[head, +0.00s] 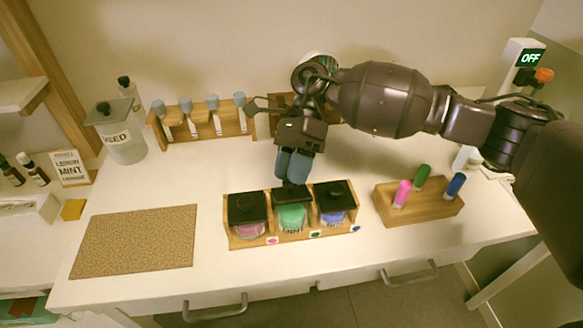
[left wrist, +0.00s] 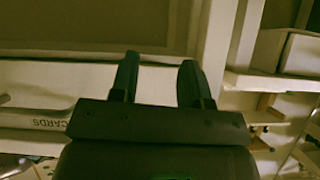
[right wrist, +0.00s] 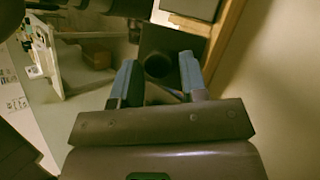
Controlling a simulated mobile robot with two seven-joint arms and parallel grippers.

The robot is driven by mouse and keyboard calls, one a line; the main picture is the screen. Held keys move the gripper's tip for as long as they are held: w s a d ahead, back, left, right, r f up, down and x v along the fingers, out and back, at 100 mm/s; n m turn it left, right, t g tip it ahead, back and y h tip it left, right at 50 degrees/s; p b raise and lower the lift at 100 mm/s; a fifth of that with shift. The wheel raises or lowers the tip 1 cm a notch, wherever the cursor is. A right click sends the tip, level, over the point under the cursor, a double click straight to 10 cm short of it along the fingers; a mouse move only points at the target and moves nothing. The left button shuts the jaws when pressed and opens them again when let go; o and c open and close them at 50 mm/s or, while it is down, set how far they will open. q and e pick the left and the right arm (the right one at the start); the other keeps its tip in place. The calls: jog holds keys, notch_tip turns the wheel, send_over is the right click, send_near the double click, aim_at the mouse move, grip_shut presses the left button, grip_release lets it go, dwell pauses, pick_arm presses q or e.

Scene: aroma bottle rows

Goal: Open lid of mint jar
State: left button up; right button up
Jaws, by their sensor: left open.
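The mint jar (head: 292,218) holds green contents and stands in the middle slot of a wooden rack (head: 295,240). Its square black lid (head: 291,196) is on it. My right gripper (head: 293,180) is just above and behind this lid, fingers pointing down. In the right wrist view my right gripper (right wrist: 158,75) has its blue fingers apart, with the dark round knob (right wrist: 158,65) between them; I cannot tell if they touch it. My left gripper (left wrist: 160,75) is open and empty in the left wrist view, away from the jars.
A pink jar (head: 247,220) and a blue jar (head: 333,209), both black-lidded, flank the mint jar. A wooden block (head: 430,212) with pink, green and blue vials stands right. A cork mat (head: 135,240) lies left. A seed jar (head: 122,140) and spoon rack (head: 205,125) stand behind.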

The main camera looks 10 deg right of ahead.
jog(key=shift+o, duration=1.3)
jog(key=shift+w+d+r, duration=0.15)
jog(key=shift+w+r, duration=0.1)
jog(key=shift+w, duration=0.05)
pick_arm(q)
jog(key=shift+f+b, duration=0.6)
jog(key=shift+b, duration=0.25)
pick_arm(e)
jog(key=v, duration=1)
